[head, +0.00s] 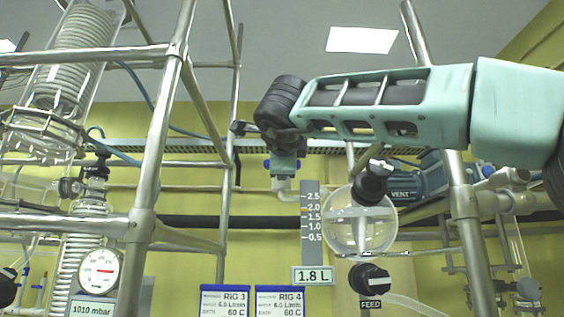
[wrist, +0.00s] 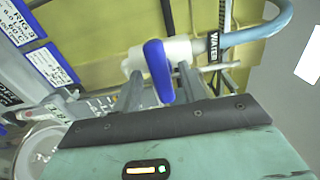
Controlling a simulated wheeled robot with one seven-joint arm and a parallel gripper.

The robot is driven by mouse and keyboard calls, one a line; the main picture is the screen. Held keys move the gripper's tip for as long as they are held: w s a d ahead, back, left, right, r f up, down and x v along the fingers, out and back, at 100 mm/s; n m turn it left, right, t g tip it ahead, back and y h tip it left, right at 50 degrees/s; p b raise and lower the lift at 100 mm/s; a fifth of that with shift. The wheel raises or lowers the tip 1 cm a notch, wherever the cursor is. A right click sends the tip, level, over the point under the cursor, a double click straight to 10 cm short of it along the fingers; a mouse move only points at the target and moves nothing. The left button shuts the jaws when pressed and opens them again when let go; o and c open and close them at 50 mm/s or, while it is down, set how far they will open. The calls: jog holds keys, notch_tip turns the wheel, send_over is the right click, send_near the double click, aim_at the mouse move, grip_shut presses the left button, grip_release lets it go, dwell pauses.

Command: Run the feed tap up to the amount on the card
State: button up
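The feed tap (head: 370,280) is a black knob above a FEED label, below a round glass vessel (head: 345,232). A grey scale (head: 311,250) marked 0.5 to 2.5 stands beside the vessel, above a 1.8 L readout (head: 312,275). My gripper (head: 284,145) is up and left of the feed tap, at a different tap on a pale pipe. In the wrist view my gripper (wrist: 160,90) has its fingers apart, either side of that tap's blue lever (wrist: 158,70). A WATER tag (wrist: 213,47) hangs beside it. I cannot tell whether the fingers touch the lever.
Cards for RIG 3 (head: 224,301) and RIG 4 (head: 280,301) hang low in the middle; their small print is hard to read. A black VENT knob (head: 372,183) is above the vessel. Metal frame posts (head: 160,130) stand left and right. A gauge (head: 99,269) reads 1010 mbar.

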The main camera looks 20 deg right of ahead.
jog(key=shift+s, duration=0.1)
jog(key=b+v, duration=0.5)
jog(key=v, duration=1.2)
jog(key=shift+b, duration=0.3)
jog(key=shift+s, duration=0.1)
